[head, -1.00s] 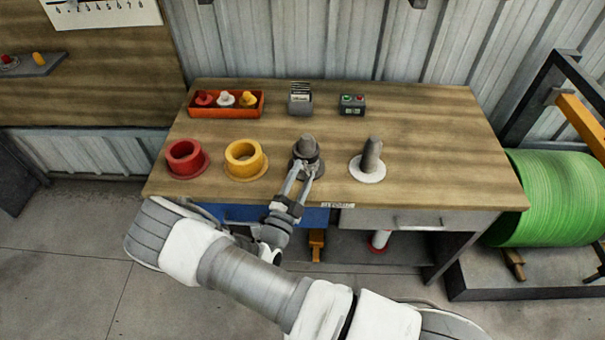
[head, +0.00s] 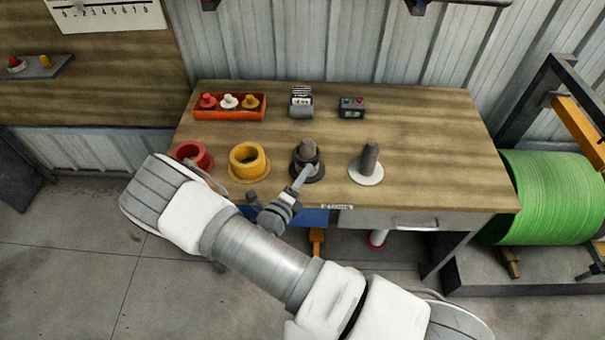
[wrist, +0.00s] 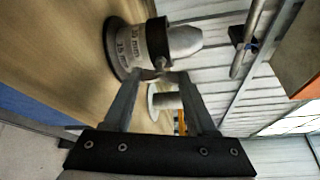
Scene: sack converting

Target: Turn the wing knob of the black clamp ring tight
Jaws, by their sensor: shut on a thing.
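The black clamp ring (wrist: 157,42) sits around a grey round-topped post that carries a white printed label, on a dark round base (wrist: 121,47). In the head view the ring (head: 306,157) is dark and small on the post (head: 307,145). In the head view my gripper (head: 309,172) reaches the post from the front. How tight the knob is cannot be told.
A yellow collar (head: 248,160) and a red collar (head: 190,157) stand left of the post; my arm partly covers the red one. A grey post on a white base (head: 366,177) stands to the right. An orange tray of knobs (head: 232,114) is behind.

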